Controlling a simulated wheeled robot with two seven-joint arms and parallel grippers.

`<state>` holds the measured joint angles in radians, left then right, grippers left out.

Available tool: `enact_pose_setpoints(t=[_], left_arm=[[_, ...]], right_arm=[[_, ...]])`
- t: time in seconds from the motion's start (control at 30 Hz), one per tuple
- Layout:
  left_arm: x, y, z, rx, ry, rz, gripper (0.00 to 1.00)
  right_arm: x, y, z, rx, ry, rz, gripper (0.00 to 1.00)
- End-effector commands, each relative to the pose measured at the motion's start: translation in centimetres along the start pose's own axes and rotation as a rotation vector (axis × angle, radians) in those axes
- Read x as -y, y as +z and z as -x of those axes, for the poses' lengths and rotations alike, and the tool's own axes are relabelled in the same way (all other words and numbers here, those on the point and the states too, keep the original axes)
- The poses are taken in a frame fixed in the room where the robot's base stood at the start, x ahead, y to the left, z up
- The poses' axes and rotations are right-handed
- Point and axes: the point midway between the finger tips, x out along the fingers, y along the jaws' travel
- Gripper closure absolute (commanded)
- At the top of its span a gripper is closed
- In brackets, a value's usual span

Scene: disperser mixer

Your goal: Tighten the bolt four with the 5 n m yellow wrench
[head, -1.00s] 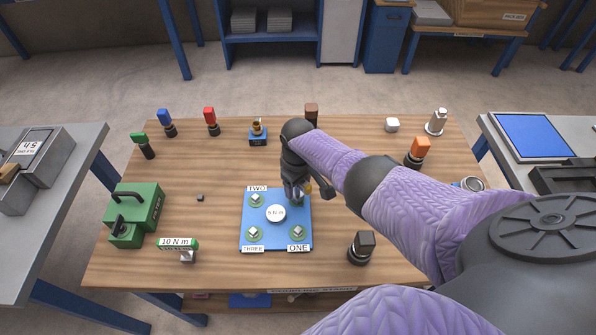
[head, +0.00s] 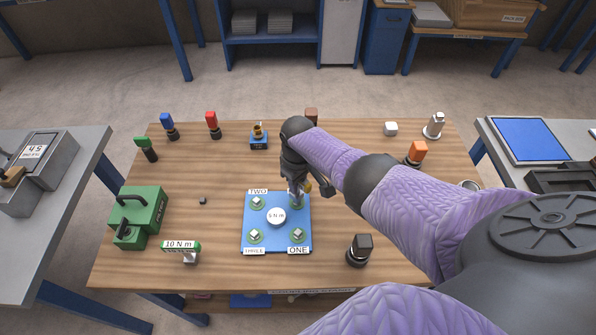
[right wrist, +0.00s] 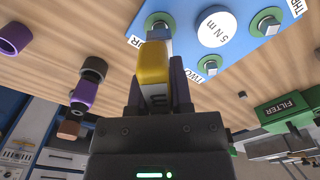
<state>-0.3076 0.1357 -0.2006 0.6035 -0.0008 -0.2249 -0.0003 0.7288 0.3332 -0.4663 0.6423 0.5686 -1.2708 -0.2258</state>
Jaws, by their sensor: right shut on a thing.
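My right gripper (head: 299,188) is over the back right corner of a blue plate (head: 277,242) with a round "5 N m" label (head: 276,215) in its middle. In the right wrist view, the gripper (right wrist: 158,88) is shut on the yellow wrench (right wrist: 154,62). The wrench's far end is at a corner bolt (right wrist: 160,22); I cannot tell whether it is seated on it. That corner's label is mostly hidden. Bolt two (head: 256,202), bolt three (head: 255,236) and bolt one (head: 298,234) stand at the other corners. My left gripper is out of view.
A "10 N m" tool (head: 181,247) and a green filter box (head: 138,215) stand on the left. A black block-topped piece (head: 359,249) is right of the plate. Several coloured pieces, including a red one (head: 212,124), line the back.

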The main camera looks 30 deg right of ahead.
Motion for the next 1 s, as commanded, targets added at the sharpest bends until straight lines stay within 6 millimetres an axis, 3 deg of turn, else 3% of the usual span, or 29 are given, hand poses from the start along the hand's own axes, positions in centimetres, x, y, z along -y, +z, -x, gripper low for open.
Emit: enact_pose_setpoints(t=[0.5,1.0], left_arm=[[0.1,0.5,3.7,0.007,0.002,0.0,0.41],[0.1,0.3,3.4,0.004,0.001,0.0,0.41]], right_arm=[[0.0,0.0,3.9,0.0,-0.001,-0.001,1.0],[0.1,-0.2,3.8,0.0,0.0,0.014,1.0]])
